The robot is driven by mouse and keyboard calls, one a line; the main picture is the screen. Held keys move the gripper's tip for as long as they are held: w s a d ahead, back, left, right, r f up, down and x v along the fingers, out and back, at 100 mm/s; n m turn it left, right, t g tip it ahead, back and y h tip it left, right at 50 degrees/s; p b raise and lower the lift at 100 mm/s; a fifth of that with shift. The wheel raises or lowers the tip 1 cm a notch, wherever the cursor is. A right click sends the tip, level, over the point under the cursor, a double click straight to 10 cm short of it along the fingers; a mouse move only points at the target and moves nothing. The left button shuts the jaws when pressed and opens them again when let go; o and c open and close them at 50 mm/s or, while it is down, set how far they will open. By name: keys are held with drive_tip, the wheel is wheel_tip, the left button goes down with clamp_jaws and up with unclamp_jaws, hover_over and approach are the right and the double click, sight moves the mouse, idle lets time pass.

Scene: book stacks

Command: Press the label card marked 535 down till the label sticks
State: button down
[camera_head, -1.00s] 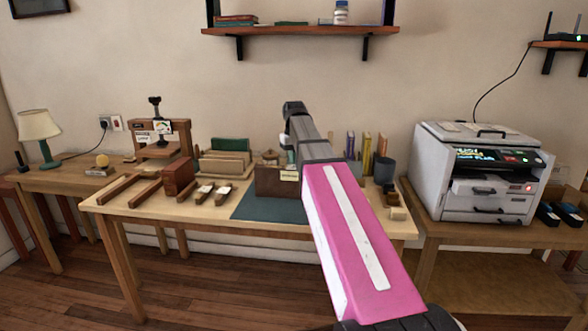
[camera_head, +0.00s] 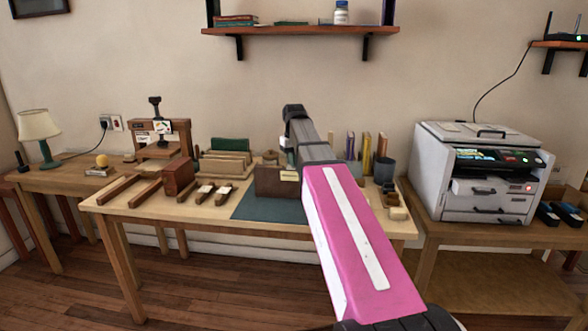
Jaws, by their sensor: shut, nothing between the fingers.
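A brown box or book (camera_head: 268,181) stands on the dark teal mat (camera_head: 255,207) on the middle table. A small cream card (camera_head: 289,175) shows at its right side, partly behind my arm. Its print is too small to read, so I cannot tell whether it is marked 535. My gripper (camera_head: 289,158) hangs from the end of my pink and grey arm, just above the cream card. It is shut and empty. Its fingertips are mostly hidden, and I cannot tell whether they touch the card.
Upright books and a dark cup (camera_head: 384,170) stand right of my arm. A printer (camera_head: 480,170) stands farther right. The mat's front left is clear.

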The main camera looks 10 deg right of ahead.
drive_tip(key=shift+f, duration=0.4)
idle(1.0)
drive_tip(key=shift+r, duration=0.1)
idle(0.3)
drive_tip(key=shift+r, duration=3.45)
